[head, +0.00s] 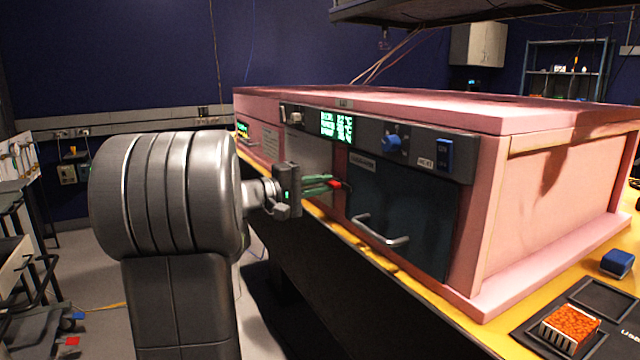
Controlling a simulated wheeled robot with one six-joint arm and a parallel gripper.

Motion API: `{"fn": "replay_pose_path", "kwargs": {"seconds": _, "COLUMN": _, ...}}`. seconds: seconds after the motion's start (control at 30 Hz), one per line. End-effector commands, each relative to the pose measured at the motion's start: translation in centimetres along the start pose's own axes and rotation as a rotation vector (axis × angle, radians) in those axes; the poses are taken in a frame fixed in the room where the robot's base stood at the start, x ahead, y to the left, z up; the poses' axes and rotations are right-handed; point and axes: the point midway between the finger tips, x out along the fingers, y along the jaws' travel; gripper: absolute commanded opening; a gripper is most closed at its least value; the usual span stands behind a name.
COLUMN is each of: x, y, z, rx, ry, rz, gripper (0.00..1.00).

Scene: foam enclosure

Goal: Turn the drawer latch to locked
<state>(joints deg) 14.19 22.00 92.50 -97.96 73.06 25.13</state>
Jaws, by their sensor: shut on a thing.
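The drawer (425,215) has a dark front with a silver bar handle (385,238) and is set in a pink foam enclosure (560,180). Its front looks flush with the panel. A small red piece, which looks like the drawer latch (337,184), shows at the left edge of the drawer front. My gripper (328,184) comes from the left with its green fingers shut on this red piece. The fingers hide part of it, and its exact angle is too small to tell.
A control panel with a green-lit display (337,127), a blue knob (391,143) and a blue switch (444,153) runs above the drawer. A blue block (617,263) and an orange-topped box (569,328) lie at the right on the yellow table edge. A dark overhang is above.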

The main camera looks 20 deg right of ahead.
Motion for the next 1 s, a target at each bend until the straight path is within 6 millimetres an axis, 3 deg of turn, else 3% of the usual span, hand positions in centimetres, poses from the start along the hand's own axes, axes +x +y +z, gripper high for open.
{"fn": "replay_pose_path", "kwargs": {"seconds": 0.37, "x": 0.0, "y": -0.1, "z": -0.1, "rx": -0.008, "ry": 0.002, "rz": 0.000, "gripper": 0.00}}
{"fn": "replay_pose_path", "kwargs": {"seconds": 0.4, "x": 0.0, "y": -0.1, "z": -0.1, "rx": -0.008, "ry": 0.002, "rz": 0.000, "gripper": 0.13}}
{"fn": "replay_pose_path", "kwargs": {"seconds": 0.5, "x": 0.0, "y": -0.1, "z": 0.0, "rx": -0.007, "ry": 0.001, "rz": 0.000, "gripper": 0.33}}
{"fn": "replay_pose_path", "kwargs": {"seconds": 0.83, "x": -0.2, "y": 0.0, "z": -0.1, "rx": -0.006, "ry": 0.001, "rz": 0.000, "gripper": 0.33}}
{"fn": "replay_pose_path", "kwargs": {"seconds": 1.0, "x": -1.9, "y": 0.1, "z": -0.1, "rx": -0.006, "ry": 0.005, "rz": 0.001, "gripper": 0.33}}
